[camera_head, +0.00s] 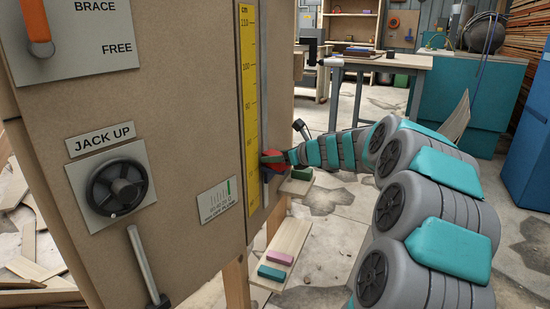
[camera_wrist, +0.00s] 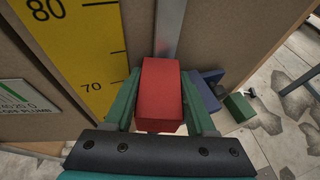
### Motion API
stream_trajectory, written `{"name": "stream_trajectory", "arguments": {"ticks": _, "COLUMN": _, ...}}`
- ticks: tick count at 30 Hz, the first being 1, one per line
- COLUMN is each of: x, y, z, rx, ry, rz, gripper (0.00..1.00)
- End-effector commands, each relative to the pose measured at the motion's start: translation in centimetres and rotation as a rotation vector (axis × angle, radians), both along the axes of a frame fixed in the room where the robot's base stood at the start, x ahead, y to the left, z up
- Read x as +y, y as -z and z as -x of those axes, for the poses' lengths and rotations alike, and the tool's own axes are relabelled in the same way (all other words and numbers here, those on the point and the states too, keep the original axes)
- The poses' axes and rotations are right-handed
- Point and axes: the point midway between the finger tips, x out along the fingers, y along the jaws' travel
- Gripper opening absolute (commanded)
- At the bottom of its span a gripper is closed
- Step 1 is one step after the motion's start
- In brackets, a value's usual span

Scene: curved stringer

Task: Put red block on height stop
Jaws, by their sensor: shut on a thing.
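My gripper (camera_wrist: 160,95) is shut on the red block (camera_wrist: 161,92), with a green finger on each side of it. In the head view the red block (camera_head: 271,160) shows at my gripper (camera_head: 275,160), close to the panel and the yellow scale. A vertical metal rail (camera_wrist: 169,28) runs just beyond the block in the wrist view. A blue piece (camera_wrist: 207,84) shows partly behind the right finger, low by the rail; I cannot tell whether it is the height stop. I cannot tell whether the block touches anything below.
The panel carries a yellow scale (camera_head: 250,110), a jack wheel (camera_head: 116,188) and levers. A green block (camera_head: 302,173) sits on a small ledge at right. Pink (camera_head: 279,257) and teal (camera_head: 272,272) blocks lie on a lower board (camera_head: 291,238). A workbench (camera_head: 375,62) stands behind.

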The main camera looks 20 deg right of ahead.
Motion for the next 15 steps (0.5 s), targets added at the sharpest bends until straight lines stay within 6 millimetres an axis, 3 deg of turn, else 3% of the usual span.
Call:
{"name": "stream_trajectory", "arguments": {"ticks": 4, "x": 0.01, "y": 0.17, "z": 0.00, "rx": 0.000, "ry": -0.001, "rz": 0.000, "gripper": 0.00}}
{"name": "stream_trajectory", "arguments": {"ticks": 5, "x": -0.01, "y": 0.15, "z": 0.00, "rx": 0.000, "ry": 0.000, "rz": 0.000, "gripper": 0.59}}
{"name": "stream_trajectory", "arguments": {"ticks": 8, "x": -0.02, "y": 0.14, "z": 0.00, "rx": 0.000, "ry": 0.000, "rz": 0.000, "gripper": 0.68}}
{"name": "stream_trajectory", "arguments": {"ticks": 15, "x": -0.04, "y": 0.10, "z": 0.01, "rx": 0.000, "ry": 0.000, "rz": 0.000, "gripper": 0.68}}
